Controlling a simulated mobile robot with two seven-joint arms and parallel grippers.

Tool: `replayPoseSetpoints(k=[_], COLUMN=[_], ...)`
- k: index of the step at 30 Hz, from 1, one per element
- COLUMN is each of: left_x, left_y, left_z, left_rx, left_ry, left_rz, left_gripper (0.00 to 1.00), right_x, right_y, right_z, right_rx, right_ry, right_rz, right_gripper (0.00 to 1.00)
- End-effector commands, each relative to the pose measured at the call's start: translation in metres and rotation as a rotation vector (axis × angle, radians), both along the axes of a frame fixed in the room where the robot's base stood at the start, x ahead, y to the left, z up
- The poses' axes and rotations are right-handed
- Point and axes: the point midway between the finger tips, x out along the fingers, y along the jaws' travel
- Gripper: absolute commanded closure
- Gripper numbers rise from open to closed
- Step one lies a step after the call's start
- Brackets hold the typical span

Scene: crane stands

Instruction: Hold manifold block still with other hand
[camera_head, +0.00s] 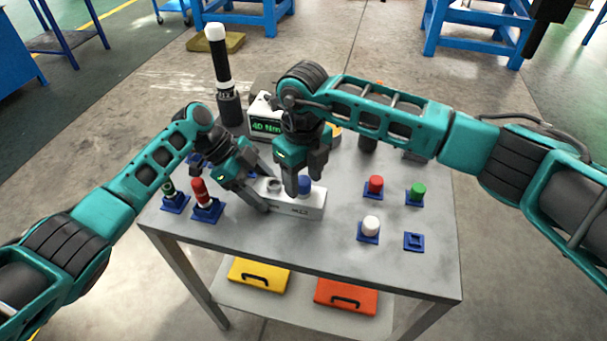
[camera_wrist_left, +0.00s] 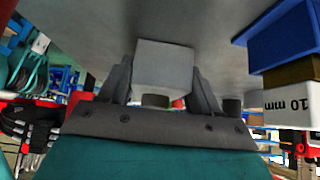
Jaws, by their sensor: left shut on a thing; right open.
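The pale manifold block (camera_head: 300,207) lies on the grey table (camera_head: 290,243) near its middle. My left gripper (camera_head: 258,190) is shut on its left part, and in the left wrist view the block (camera_wrist_left: 163,62) sits between both fingers. A round port (camera_head: 273,185) shows on its top. A blue cap (camera_head: 305,186) stands at the block's right part. My right gripper (camera_head: 304,172) points down over that cap, open, with a finger on either side; I cannot tell whether they touch it.
Red (camera_head: 200,188) and green-black (camera_head: 169,188) fittings stand left on blue holders. Red (camera_head: 375,184), green (camera_head: 416,189) and white (camera_head: 371,224) ones stand right, near an empty blue holder (camera_head: 414,241). A "40 Nm" display (camera_head: 267,127) and a tall black tool (camera_head: 220,70) are behind.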

Motion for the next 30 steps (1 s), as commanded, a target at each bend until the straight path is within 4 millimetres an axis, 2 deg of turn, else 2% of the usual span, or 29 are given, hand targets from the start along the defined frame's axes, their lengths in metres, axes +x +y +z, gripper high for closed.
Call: replayPoseSetpoints(k=[9, 14, 24, 30], left_x=[0.0007, 0.0007, 0.0007, 0.0007], left_y=[0.0000, 0.0000, -0.0001, -0.0001], left_z=[0.0014, 0.0014, 0.0013, 0.0013], left_rx=[-0.001, -0.001, -0.001, -0.001], left_ry=[-0.002, -0.002, -0.002, -0.002], left_rz=[0.000, 0.000, 0.000, 0.000], left_gripper=[0.78, 0.78, 0.78, 0.78], right_x=[0.0007, 0.0005, 0.0006, 0.0005], right_y=[-0.0004, -0.0003, -0.0003, -0.0003], right_z=[0.0005, 0.0004, 0.0007, 0.0005], right_rx=[-0.001, 0.000, 0.000, 0.000], right_ry=[-0.002, -0.001, -0.001, -0.001], right_rz=[0.372, 0.446, 0.826, 0.926], right_gripper=[0.46, 0.46, 0.46, 0.46])
